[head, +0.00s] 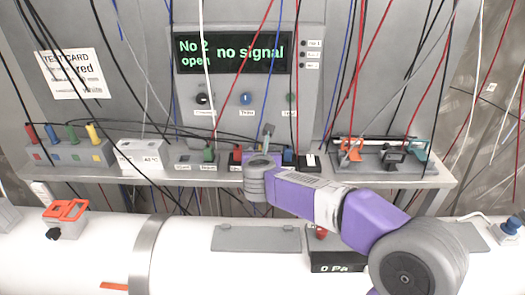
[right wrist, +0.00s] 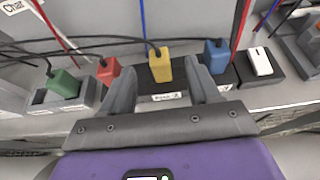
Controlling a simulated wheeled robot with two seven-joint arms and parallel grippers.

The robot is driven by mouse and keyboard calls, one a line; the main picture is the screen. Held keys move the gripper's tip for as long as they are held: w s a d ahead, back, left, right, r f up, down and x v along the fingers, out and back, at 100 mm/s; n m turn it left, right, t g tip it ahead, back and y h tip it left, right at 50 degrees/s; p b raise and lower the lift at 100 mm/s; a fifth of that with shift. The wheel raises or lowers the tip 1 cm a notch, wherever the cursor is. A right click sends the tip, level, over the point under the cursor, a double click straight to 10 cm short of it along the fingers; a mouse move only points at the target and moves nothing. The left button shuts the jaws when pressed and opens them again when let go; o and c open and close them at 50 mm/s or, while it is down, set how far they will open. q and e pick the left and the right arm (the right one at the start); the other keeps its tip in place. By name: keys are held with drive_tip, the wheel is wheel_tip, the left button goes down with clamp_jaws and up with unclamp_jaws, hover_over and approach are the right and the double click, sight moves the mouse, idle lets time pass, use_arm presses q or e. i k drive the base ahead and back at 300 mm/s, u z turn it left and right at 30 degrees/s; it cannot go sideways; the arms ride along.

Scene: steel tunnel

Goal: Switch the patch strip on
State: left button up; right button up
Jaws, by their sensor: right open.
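The patch strip is a dark bar holding a red plug (right wrist: 108,70), a yellow plug (right wrist: 160,65) and a blue plug (right wrist: 215,56). In the head view its red plug (head: 236,154) and blue plug (head: 289,157) show either side of my right gripper (head: 263,145), which hides the yellow one. A white rocker switch (right wrist: 260,61) on a black block stands at the strip's right end; the block also shows in the head view (head: 310,162). In the right wrist view my right gripper (right wrist: 163,74) is open, its fingers either side of the yellow plug. My left gripper is not in view.
A green plug (right wrist: 64,84) sits in a grey box left of the strip. A display panel (head: 235,50) reads "No 2 open, no signal". Cables hang before it. A rack with orange and teal clips (head: 382,155) stands right. A white pipe (head: 190,262) runs in front.

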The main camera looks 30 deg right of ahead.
sight(310, 160)
drive_tip(key=k, duration=1.5)
